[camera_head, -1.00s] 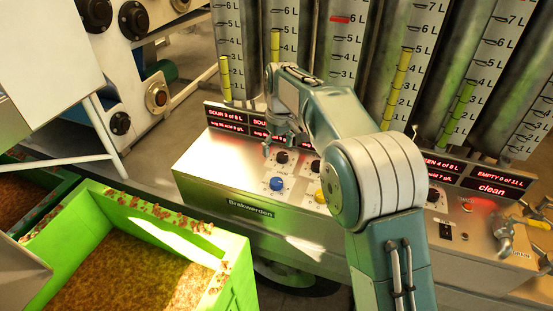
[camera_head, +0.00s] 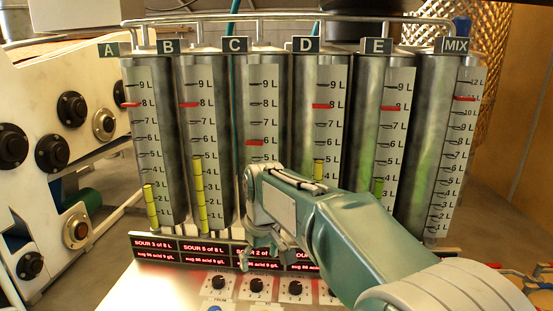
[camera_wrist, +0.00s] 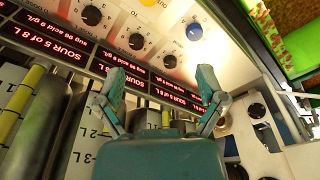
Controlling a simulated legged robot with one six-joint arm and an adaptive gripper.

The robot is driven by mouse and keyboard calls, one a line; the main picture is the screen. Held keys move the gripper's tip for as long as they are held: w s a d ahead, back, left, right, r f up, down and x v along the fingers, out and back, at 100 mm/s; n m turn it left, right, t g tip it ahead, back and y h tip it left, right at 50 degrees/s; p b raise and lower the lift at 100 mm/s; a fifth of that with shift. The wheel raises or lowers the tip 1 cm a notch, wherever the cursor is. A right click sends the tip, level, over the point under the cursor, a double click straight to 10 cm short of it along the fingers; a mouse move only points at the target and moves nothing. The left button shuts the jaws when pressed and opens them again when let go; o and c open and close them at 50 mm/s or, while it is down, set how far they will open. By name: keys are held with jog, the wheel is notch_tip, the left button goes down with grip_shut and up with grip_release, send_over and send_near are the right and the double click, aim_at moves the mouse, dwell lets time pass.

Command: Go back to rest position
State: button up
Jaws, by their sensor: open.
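My gripper (camera_head: 268,262) hangs in front of the red-lettered displays, above the panel of knobs. In the wrist view my gripper (camera_wrist: 162,88) has its two fingers spread apart with nothing between them. The panel (camera_head: 150,289) carries black knobs (camera_head: 296,287) and, in the wrist view, a blue knob (camera_wrist: 194,32). The display strip (camera_head: 155,249) reads SOUR with litre amounts. My arm crosses the head view from the lower right and hides part of the panel and displays.
Metal tanks marked A to E and MIX (camera_head: 455,47) stand in a row behind the panel, with litre scales. A white machine with black knobs (camera_head: 72,108) stands at the left. A green crate (camera_wrist: 298,50) shows at the right of the wrist view.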

jog(key=s+d+r+m+t, duration=0.3)
jog(key=s+d+r+m, duration=0.1)
jog(key=s+d, duration=0.9)
jog(key=s+d+f+m+t+h, duration=0.1)
jog(key=s+d+f+m, duration=0.2)
jog(key=s, duration=0.8)
jog(key=d+f, duration=0.2)
jog(key=d, duration=0.1)
jog(key=shift+s+d, duration=0.2)
jog(key=shift+s, duration=0.05)
